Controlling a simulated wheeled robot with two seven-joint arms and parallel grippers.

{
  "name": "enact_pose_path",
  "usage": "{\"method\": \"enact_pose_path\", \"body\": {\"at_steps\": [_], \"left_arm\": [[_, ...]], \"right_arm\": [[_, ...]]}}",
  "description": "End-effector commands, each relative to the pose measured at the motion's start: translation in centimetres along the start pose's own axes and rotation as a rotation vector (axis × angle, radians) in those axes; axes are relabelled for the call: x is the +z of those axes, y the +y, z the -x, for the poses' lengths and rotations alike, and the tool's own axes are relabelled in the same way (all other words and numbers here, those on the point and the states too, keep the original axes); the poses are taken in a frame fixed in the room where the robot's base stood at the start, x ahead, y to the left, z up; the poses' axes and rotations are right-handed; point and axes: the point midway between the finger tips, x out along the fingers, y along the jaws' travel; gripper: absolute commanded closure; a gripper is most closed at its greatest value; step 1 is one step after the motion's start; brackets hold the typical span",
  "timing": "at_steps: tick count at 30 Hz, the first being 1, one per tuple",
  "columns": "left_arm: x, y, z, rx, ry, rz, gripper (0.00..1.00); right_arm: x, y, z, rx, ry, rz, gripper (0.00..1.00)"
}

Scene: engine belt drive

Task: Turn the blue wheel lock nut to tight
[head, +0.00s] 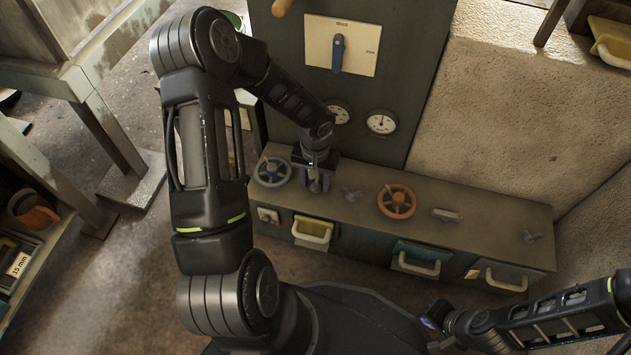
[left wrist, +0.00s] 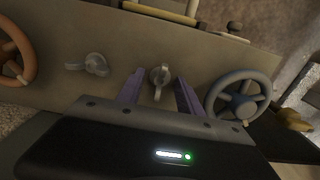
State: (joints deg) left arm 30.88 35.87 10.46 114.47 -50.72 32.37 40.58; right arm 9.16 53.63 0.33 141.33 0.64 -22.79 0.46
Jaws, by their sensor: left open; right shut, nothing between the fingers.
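The blue wheel (head: 272,171) is a blue-grey handwheel at the left end of the bench top. It also shows at the right in the left wrist view (left wrist: 238,97). Its lock nut (left wrist: 160,81) is a grey winged nut beside it. My left gripper (head: 315,183) is over the nut, pointing down at the bench. In the left wrist view its two purple fingers (left wrist: 160,92) are open, one on each side of the nut, with gaps visible. In the head view the gripper mostly hides the nut. My right gripper (head: 434,318) is shut and empty, low at the right.
An orange wheel (head: 397,201) and another winged nut (head: 352,194) are to the right on the bench top (head: 485,215). Further right are a small handle (head: 447,215) and a third nut (head: 532,236). Drawers line the front. A panel with a blue lever (head: 338,54) and gauges stands behind.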

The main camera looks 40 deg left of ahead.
Motion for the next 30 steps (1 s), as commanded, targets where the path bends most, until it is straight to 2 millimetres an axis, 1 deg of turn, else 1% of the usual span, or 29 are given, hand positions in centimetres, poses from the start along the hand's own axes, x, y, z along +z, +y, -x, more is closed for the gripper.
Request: {"method": "enact_pose_path", "body": {"at_steps": [4, 20, 30], "left_arm": [[-0.01, 0.00, 0.06, 0.000, 0.000, 0.000, 0.57], [0.00, 0.00, 0.07, 0.000, 0.000, 0.000, 1.00], [0.00, 0.01, 0.08, 0.000, 0.000, -0.002, 1.00]], "right_arm": [[-0.02, -0.02, 0.04, 0.000, 0.000, 0.000, 1.00], [-0.02, -0.01, 0.05, 0.000, 0.001, 0.000, 1.00], [-0.02, -0.02, 0.07, 0.000, 0.000, 0.000, 1.00]]}}
